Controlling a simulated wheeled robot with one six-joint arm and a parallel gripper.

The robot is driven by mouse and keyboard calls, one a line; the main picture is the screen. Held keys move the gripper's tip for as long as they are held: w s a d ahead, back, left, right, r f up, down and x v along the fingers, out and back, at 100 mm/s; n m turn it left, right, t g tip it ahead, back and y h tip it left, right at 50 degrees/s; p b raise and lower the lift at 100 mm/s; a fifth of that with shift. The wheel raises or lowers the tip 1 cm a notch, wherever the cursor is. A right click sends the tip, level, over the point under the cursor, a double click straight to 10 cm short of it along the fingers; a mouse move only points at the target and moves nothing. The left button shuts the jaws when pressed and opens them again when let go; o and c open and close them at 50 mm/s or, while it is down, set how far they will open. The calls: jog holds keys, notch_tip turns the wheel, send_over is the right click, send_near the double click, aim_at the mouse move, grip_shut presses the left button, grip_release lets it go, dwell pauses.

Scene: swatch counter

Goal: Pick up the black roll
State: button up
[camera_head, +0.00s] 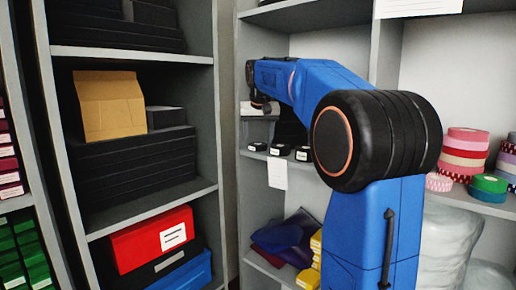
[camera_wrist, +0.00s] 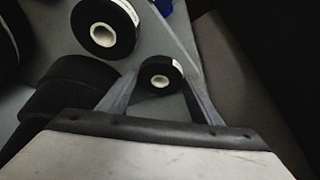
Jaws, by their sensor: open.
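A small black roll (camera_wrist: 159,66) with a white core lies between the two fingers of my gripper (camera_wrist: 161,80) in the wrist view. The fingers are open, one on each side of it; I cannot tell whether they touch it. A larger-looking black roll (camera_wrist: 104,26) with a white core lies just beyond, up and to the left. In the head view my gripper (camera_head: 262,105) is small and dark, above a shelf where several black rolls (camera_head: 280,150) stand in a row. I cannot tell which of these is between the fingers.
Stacked black rolls (camera_wrist: 62,95) stand close at the left in the wrist view. In the head view, pink and red rolls (camera_head: 464,150) and a green roll (camera_head: 489,184) sit on the right. A white label (camera_head: 277,173) hangs at the shelf edge. The left shelves hold boxes.

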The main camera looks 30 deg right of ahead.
jog(key=shift+c, duration=0.4)
jog(key=c, duration=0.6)
jog(key=shift+c, duration=0.2)
